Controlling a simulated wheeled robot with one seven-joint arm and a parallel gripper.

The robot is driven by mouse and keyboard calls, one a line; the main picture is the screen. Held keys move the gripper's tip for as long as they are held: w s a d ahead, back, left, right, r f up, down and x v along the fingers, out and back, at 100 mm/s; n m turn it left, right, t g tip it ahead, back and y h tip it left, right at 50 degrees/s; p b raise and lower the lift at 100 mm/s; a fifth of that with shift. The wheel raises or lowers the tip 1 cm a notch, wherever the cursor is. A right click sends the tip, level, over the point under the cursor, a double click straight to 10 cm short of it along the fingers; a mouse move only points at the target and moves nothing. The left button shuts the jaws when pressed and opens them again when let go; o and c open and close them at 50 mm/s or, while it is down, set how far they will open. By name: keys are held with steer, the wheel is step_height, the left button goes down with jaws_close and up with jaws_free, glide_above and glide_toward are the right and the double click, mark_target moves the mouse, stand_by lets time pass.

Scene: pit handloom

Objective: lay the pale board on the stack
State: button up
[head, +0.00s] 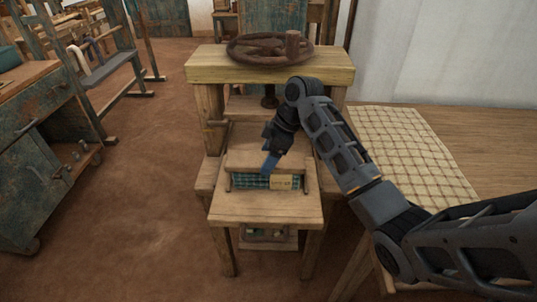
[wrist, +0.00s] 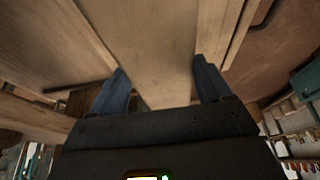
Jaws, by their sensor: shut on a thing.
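The pale board (wrist: 152,50) fills the middle of the wrist view, with one blue finger on each side of it. My gripper (wrist: 158,92) is shut on it. In the head view my gripper (head: 270,162) points down over the low wooden bench, and only one blue finger shows clearly. A flat wooden board (head: 243,160) lies under that finger; I cannot tell if it is the held one. Below its front edge are a teal checked thing (head: 250,181) and a small pale marked piece (head: 287,183). I cannot make out the stack for sure.
The bench top (head: 265,208) is bare toward the front. Behind stands a thick-topped wooden table (head: 220,70) with a round dark tray (head: 241,58). A checked cloth (head: 410,150) lies on the right. A worn green cabinet (head: 35,165) stands left; the floor between is clear.

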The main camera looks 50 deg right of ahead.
steer(key=shift+f, duration=0.1)
steer(key=o, duration=1.1)
steer(key=p+v, duration=0.1)
steer(key=v, duration=1.1)
steer(key=shift+a, duration=0.1)
